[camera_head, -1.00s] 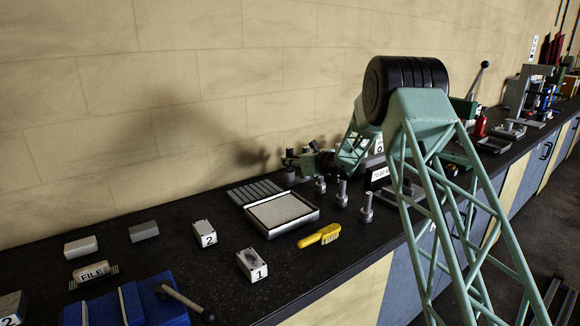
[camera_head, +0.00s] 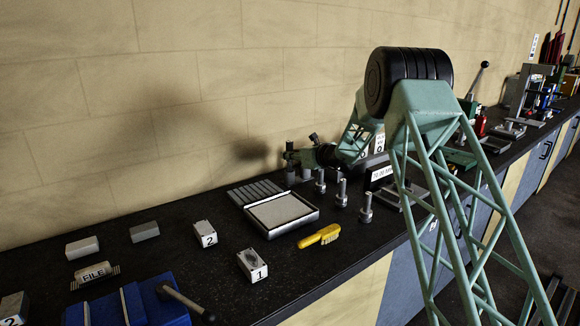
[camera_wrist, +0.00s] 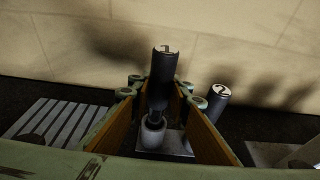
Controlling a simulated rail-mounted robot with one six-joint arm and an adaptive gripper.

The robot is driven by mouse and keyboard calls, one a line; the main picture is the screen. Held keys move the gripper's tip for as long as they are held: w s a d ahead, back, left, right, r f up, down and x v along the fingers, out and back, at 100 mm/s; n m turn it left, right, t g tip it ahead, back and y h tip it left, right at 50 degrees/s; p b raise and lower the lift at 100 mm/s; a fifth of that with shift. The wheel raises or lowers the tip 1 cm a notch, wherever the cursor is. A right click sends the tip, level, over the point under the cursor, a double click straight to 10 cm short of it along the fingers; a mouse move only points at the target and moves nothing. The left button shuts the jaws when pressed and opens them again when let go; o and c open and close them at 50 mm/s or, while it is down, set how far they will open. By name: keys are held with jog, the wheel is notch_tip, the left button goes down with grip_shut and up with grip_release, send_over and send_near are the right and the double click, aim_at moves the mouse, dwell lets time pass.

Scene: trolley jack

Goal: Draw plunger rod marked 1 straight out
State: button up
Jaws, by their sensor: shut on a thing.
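Plunger rod 1 (camera_wrist: 164,62) has a dark round handle with a white "1" on its top, in the middle of the wrist view. My gripper (camera_wrist: 160,90) has its fingers on either side of this handle and is shut on it. A narrower dark part shows below the handle, above a grey cylinder (camera_wrist: 152,132) on a metal plate (camera_wrist: 178,143). Plunger rod 2 (camera_wrist: 216,98), with a white "2", stands to the right, outside the fingers and lower in the picture. In the head view my gripper (camera_head: 292,157) is small and hides most of the rods.
A grey ribbed plate (camera_head: 256,191) and a shallow tray (camera_head: 314,215) lie in front of the rods. Several metal pins (camera_head: 341,193) stand to the right. The wall is close behind.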

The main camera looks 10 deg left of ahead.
aim_at(290, 141)
jog(key=shift+r+p, duration=0.45)
jog(key=shift+r, duration=0.95)
jog(key=shift+r, duration=0.2)
jog(key=shift+r+p, duration=1)
jog(key=shift+r, duration=1.35)
